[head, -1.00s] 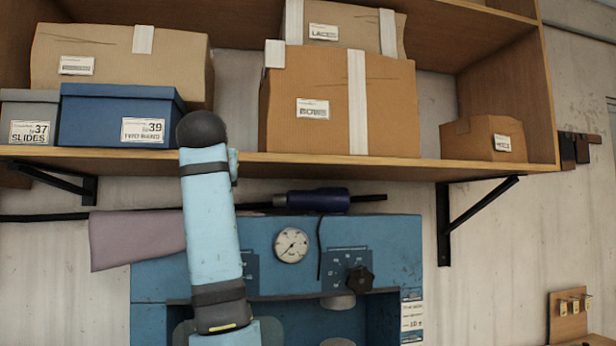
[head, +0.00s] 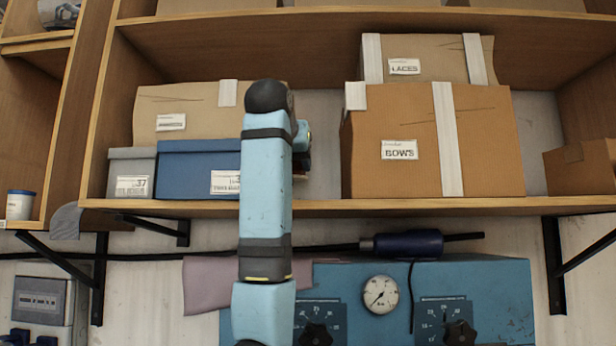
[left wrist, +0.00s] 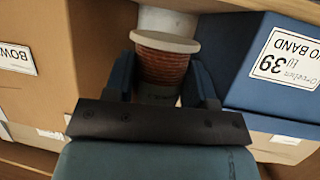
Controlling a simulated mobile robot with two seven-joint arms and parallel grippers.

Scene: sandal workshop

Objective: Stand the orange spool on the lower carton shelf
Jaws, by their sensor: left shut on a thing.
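The orange spool (left wrist: 162,65) shows in the left wrist view, with orange winding and pale flanges. My left gripper (left wrist: 163,82) is shut on it, one dark blue finger on each side. In the head view my left gripper (head: 302,152) is mostly hidden behind my own forearm, in front of the gap between the blue box and the BOWS carton. The lower carton shelf (head: 330,207) is the wooden board under these boxes. I cannot tell whether the spool touches it. My right gripper is not in view.
The blue box (head: 195,172) and the large BOWS carton (head: 420,150) flank the gap. A grey box (head: 131,170) stands at the left, a small carton (head: 585,167) at the right. Bare shelf shows right of the BOWS carton. A blue machine (head: 500,290) stands below.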

